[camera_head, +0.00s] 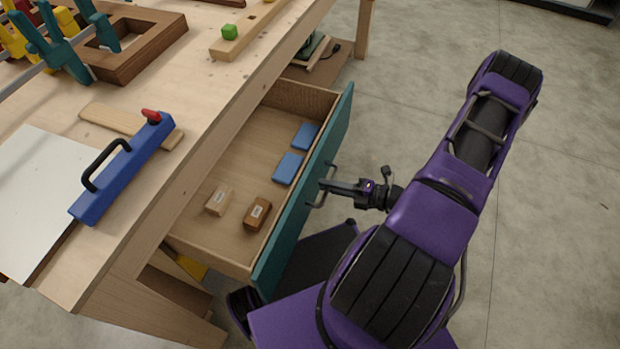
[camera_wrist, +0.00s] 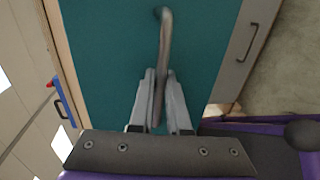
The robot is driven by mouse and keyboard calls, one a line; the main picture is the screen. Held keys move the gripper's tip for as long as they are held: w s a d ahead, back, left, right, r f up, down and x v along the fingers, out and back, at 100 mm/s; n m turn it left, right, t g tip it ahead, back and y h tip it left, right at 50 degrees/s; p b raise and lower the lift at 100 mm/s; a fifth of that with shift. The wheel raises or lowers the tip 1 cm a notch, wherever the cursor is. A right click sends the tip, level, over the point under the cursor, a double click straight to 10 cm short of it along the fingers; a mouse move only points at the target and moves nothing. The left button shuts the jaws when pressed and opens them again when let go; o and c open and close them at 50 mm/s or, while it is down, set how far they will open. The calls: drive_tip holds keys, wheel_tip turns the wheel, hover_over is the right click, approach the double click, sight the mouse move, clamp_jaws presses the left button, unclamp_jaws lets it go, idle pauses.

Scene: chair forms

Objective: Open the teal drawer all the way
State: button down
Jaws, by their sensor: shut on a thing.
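The teal drawer (camera_head: 300,215) is pulled out from under the wooden workbench, and its wooden inside shows. Its teal front also fills much of the wrist view (camera_wrist: 105,60). A metal bar handle (camera_wrist: 166,40) is fixed to that front. My gripper (camera_wrist: 160,88) has its two fingers closed around the handle, one on each side. In the head view my gripper (camera_head: 328,186) reaches the handle from the right. Inside the drawer lie two blue blocks (camera_head: 288,168), a light wooden block (camera_head: 219,201) and a brown block (camera_head: 257,213).
A grey front with a bar handle (camera_wrist: 247,45) shows beside the drawer. Concrete floor (camera_head: 560,200) is clear at the right.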

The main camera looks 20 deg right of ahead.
drive_tip(key=shift+f+v, duration=0.25)
drive_tip(key=shift+v, duration=0.85)
drive_tip(key=c, duration=0.9)
unclamp_jaws()
drive_tip(key=shift+s+d, duration=0.1)
drive_tip(key=v, duration=1.7)
drive_tip(key=shift+d, duration=0.15)
drive_tip(key=shift+s, duration=0.1)
